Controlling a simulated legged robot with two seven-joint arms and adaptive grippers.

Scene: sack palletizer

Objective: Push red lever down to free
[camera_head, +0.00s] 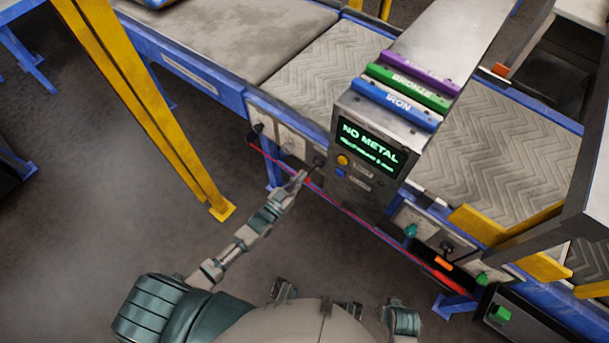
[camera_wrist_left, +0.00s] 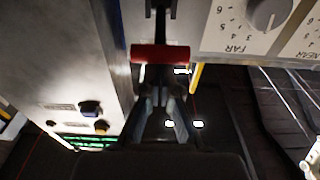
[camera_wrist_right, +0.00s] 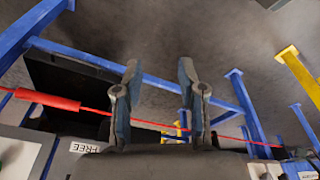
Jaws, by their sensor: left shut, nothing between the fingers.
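The red lever shows in the left wrist view as a red crossbar handle (camera_wrist_left: 160,54) on a dark stem. It is right in front of my left fingertips (camera_wrist_left: 162,88). The fingers are shut with nothing between them; I cannot tell whether they touch the handle. In the head view my left gripper (camera_head: 299,178) reaches up to the machine front, left of the screen box, and the handle is hard to make out there. My right gripper (camera_wrist_right: 160,95) is open and empty in the right wrist view.
The screen box (camera_head: 368,148) reads NO METAL and has a yellow button (camera_head: 342,160). A dial panel (camera_wrist_left: 265,15) is beside the lever. A red cord (camera_head: 370,225) runs along the conveyor front. A yellow post (camera_head: 150,105) stands left of my left arm.

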